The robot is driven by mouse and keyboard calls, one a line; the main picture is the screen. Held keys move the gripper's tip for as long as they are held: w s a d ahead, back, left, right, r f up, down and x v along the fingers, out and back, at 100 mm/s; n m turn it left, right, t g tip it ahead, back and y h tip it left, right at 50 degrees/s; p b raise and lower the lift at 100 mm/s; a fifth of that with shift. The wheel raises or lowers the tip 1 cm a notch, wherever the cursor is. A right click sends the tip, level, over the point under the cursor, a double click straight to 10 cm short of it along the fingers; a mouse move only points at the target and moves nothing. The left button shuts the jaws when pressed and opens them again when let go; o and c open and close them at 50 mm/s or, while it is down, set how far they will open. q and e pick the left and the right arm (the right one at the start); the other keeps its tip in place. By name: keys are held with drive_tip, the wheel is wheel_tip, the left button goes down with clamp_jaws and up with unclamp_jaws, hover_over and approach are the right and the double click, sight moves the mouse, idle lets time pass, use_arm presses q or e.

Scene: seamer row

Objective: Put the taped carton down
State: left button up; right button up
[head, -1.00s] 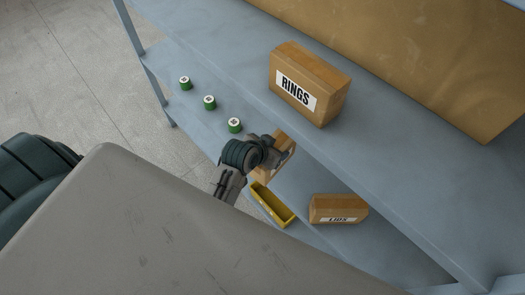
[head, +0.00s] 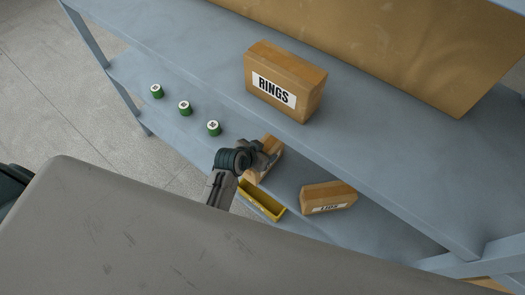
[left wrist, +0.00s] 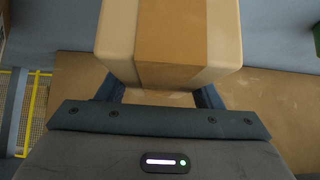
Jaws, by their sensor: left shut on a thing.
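The taped carton (head: 266,164) is a small brown box at the lower shelf (head: 185,128) in the head view, partly hidden behind my left gripper (head: 262,157). In the left wrist view the carton (left wrist: 115,40) fills the top middle, with a darker tape band (left wrist: 171,45) down its centre. My left gripper (left wrist: 167,95) is shut on the carton, a finger at each side. I cannot tell whether the carton's underside touches the shelf. My right gripper is not in view.
A RINGS carton (head: 290,80) stands on the upper shelf (head: 380,150). A yellow tray (head: 262,203) and a LIDS carton (head: 328,197) are close to the right of my gripper. Three green cans (head: 185,108) stand in a row on the lower shelf to the left.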

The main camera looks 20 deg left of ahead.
use_arm(q)
drive_tip(key=shift+f, duration=0.3)
drive_tip(key=o, duration=1.4)
drive_tip(key=shift+o, duration=0.6)
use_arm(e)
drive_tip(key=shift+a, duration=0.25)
use_arm(q)
drive_tip(key=shift+s+a+r, duration=0.1)
drive_tip(key=shift+s+r, duration=0.05)
drive_tip(key=shift+r, duration=0.05)
drive_tip(key=v, duration=1)
drive_tip(key=shift+s+r+b, duration=0.1)
drive_tip(key=shift+s+b, duration=0.05)
drive_tip(key=shift+b, duration=0.15)
drive_tip(key=shift+s+a+r, duration=0.15)
drive_tip(key=shift+s+r, duration=0.25)
drive_tip(key=shift+r, duration=0.05)
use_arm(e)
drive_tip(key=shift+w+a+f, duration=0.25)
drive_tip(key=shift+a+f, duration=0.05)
